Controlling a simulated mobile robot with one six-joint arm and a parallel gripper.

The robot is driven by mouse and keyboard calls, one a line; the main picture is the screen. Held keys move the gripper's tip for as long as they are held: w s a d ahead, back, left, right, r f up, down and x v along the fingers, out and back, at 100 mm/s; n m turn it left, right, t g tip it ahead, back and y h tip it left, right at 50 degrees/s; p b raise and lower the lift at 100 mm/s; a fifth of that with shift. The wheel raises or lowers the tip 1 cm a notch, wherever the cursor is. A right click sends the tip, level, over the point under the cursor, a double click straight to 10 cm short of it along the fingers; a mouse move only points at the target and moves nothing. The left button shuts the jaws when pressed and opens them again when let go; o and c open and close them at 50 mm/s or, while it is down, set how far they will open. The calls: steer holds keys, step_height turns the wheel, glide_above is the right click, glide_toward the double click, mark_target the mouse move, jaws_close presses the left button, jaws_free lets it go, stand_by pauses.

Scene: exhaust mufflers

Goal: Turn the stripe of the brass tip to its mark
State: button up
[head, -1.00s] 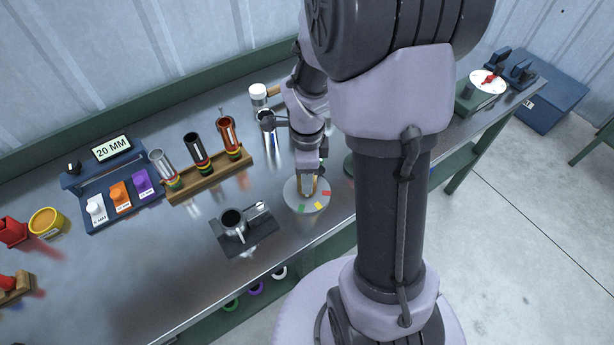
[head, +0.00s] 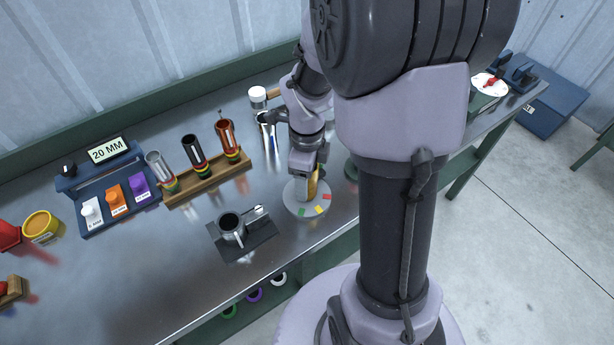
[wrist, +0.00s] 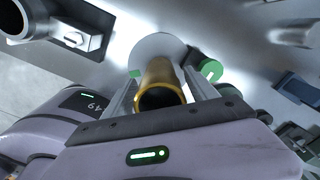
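The brass tip (wrist: 160,80) is a short gold tube standing on a pale round disc (head: 294,205), which also shows in the wrist view (wrist: 154,45). Green (head: 302,211), yellow (head: 318,210) and red (head: 327,197) marks lie along the disc's near edge. My gripper (wrist: 162,75) is down over the tip, one finger on each side. I cannot tell whether the fingers press on it or stand slightly apart. In the head view the tip shows partly beside my gripper (head: 307,190). The tip's stripe cannot be made out.
A grey cup fixture (head: 232,228) stands left of the disc. A wooden rack (head: 208,186) with several tubes is behind it, and a blue panel (head: 75,185) reading 20 MM is further left.

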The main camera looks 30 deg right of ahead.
step_height(320, 180, up, 18)
steer(key=f+p, duration=0.1)
steer(key=p, duration=0.6)
steer(key=s+a+r+n+t+y+b, duration=0.1)
steer(key=s+a+n, duration=0.4)
steer(key=n, duration=0.6)
steer(key=s+a+r+n+t+y+b, duration=0.1)
steer(key=s+a+n+t+b, duration=0.3)
steer(key=a+n, duration=0.5)
steer(key=s+r+n, duration=0.1)
steer(key=s+n, duration=0.1)
steer(key=n, duration=0.1)
steer(key=shift+s+a+t+b, duration=0.2)
steer(key=shift+a+t+b, duration=0.15)
steer(key=shift+t, duration=0.05)
steer(key=shift+d+r, duration=0.1)
steer(key=shift+d, duration=0.05)
